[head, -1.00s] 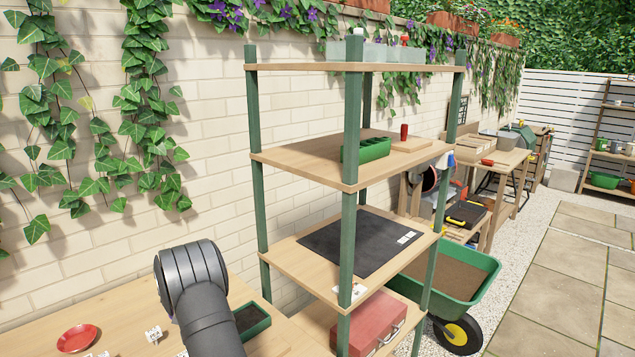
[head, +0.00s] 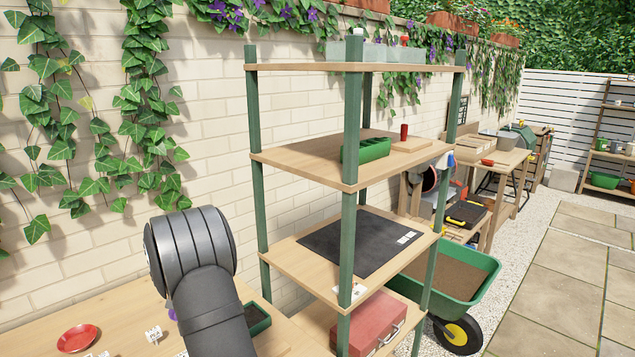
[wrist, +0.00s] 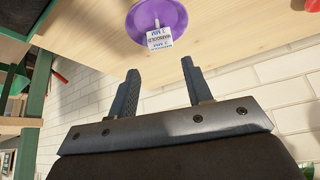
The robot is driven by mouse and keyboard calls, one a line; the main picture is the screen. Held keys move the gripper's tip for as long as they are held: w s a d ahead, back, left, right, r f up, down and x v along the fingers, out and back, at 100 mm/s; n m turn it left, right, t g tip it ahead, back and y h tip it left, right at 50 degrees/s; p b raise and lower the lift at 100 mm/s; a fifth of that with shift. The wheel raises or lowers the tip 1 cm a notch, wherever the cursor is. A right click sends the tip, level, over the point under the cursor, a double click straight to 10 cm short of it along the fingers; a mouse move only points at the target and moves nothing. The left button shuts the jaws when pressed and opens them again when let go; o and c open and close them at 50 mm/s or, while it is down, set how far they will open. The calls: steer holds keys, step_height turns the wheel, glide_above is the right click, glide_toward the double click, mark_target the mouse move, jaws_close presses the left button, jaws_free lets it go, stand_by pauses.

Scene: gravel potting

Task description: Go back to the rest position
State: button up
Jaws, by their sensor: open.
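My gripper (wrist: 160,84) shows in the wrist view, open, with its two dark fingers apart and nothing between them. Beyond the fingertips a purple saucer (wrist: 172,35) lies on the wooden table (wrist: 90,35), with a small white printed tag (wrist: 159,38) in front of part of it. In the head view my arm link rises at the lower left and the gripper is out of sight. A sliver of purple shows beside that link.
A red saucer (head: 77,338) and a white tag (head: 153,335) sit on the table at the lower left. A green tray (head: 259,320) is right of my arm. A green-posted shelf (head: 349,200) stands close on the right, a brick wall (head: 200,130) behind.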

steer(key=x, duration=1.3)
steer(key=shift+s+d+f, duration=0.1)
steer(key=shift+s, duration=0.1)
step_height(320, 180, up, 4)
steer(key=shift+f, duration=0.15)
steer(key=shift+r, duration=0.55)
steer(key=shift+o, duration=0.4)
